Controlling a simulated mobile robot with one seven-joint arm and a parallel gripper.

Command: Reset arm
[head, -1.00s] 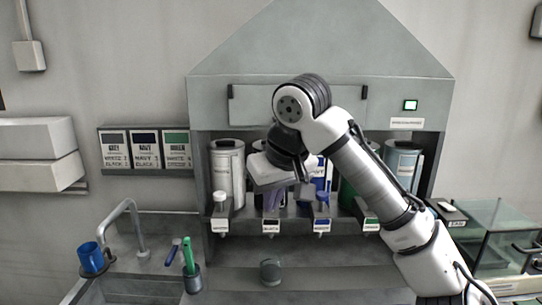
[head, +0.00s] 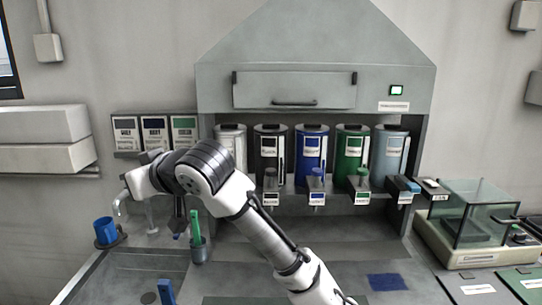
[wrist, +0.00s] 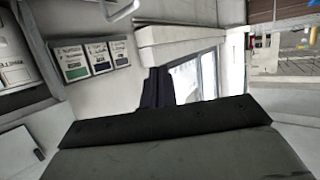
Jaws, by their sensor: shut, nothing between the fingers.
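My arm reaches from the lower right to the left over the sink side in the head view, its dark wrist joint (head: 205,165) in front of the wall signs. The end of the arm points left, and the fingertips cannot be made out there. In the wrist view my gripper (wrist: 165,118) fills the bottom as a dark strip and grey body. It is shut and holds nothing visible. It is clear of the dispensers.
Several colored canisters, including a blue one (head: 311,150), stand under the hood (head: 320,50). A blue cup (head: 105,231) and a green-handled brush (head: 195,227) stand by the sink. A glass-walled balance (head: 480,215) is at right. White boxes (head: 45,125) are at left.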

